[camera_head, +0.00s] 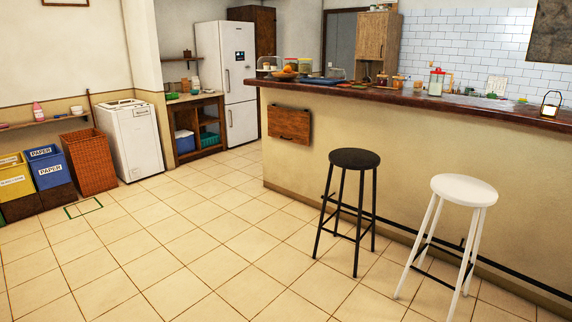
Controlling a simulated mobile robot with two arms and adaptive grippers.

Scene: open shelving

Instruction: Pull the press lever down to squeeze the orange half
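I cannot make out a press, its lever or an orange half at this distance. A bar counter (400,95) with a dark wooden top runs along the right and holds many small items. A bowl of orange fruit-like things (286,76) stands near its left end. A clear container with a red top (437,82) stands farther right on it; I cannot tell what it is. Neither of my grippers is in view.
A black stool (354,159) and a white stool (464,190) stand before the counter. A folded wooden panel (289,124) hangs on its front. Bins (50,168), a wicker basket (89,160) and a white appliance (130,140) line the left. The tiled floor (190,240) between is clear.

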